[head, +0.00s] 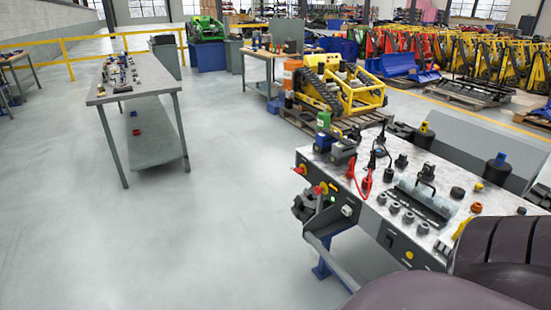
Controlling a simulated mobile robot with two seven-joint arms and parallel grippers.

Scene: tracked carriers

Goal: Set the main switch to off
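The near workbench (455,190) stands at the right with a control panel on its front side. Two red knobs sit at the panel's left end: one on yellow near the corner (300,169), one lower and to the right (319,189). Either looks like a rotary main switch; I cannot tell which is the main switch or how its handle is turned. A small green light (333,199) shows beside the lower knob. Neither of my grippers is visible. Dark rounded links of my own arm fill the bottom right corner and hide the bench's near right end.
Red-handled clamps (366,183), a black tray (423,204) and several small parts cover the benchtop. A grey rail (330,265) juts out below the panel's left end. A second bench (150,75) stands at far left. The floor between the benches is clear.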

